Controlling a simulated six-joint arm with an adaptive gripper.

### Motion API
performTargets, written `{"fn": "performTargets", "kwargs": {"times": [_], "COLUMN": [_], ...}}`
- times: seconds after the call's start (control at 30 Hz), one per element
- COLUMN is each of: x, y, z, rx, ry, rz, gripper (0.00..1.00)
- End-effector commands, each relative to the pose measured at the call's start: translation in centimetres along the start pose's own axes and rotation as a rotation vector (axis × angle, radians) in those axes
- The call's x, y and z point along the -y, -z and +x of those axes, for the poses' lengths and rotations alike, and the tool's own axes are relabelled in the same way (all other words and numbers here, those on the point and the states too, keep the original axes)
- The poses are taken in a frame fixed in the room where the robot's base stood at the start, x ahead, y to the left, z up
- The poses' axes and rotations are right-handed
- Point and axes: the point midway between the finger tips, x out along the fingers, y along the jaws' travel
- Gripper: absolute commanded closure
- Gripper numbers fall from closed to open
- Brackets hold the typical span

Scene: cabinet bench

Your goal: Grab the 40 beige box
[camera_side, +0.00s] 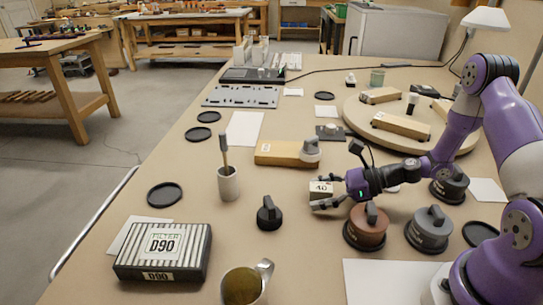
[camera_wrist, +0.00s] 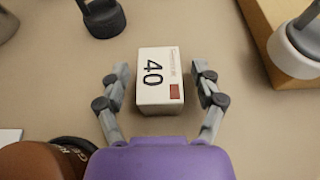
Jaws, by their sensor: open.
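The small beige box marked 40 (camera_side: 321,188) stands on the bench near the middle in the side view. In the wrist view the box (camera_wrist: 159,78) lies between my two fingers, its 40 label facing the camera. My gripper (camera_side: 318,192) is open, with one finger on each side of the box. In the wrist view my gripper (camera_wrist: 160,82) shows a narrow gap on both sides of the box, so the fingers look apart from it. The underside of the box is hidden.
A wooden block (camera_side: 278,152) with a grey knob lies behind the box. A black knob (camera_side: 269,214) stands to the left, a brown lidded pot (camera_side: 367,230) to the front right. A striped D90 filter (camera_side: 163,252) and a mug (camera_side: 243,286) are nearer the front.

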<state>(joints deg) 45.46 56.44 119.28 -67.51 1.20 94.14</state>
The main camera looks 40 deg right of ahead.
Motion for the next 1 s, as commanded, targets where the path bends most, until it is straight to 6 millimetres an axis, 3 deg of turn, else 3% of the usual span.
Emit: {"fn": "performTargets", "kwargs": {"times": [0.13,0.17,0.2,0.3,0.77,1.0], "x": [0.0,0.0,0.0,0.0,0.0,0.1], "y": [0.0,0.0,0.0,0.0,-0.4,-3.5], "z": [0.0,0.0,0.0,0.0,-0.2,-1.5], "rx": [0.000,0.000,0.000,0.000,-0.001,0.000], "ry": [0.000,0.000,0.000,0.000,-0.001,0.002], "rz": [0.000,0.000,0.000,0.000,-0.001,-0.008], "gripper": [0.24,0.34,0.54,1.00,1.00,1.00]}}
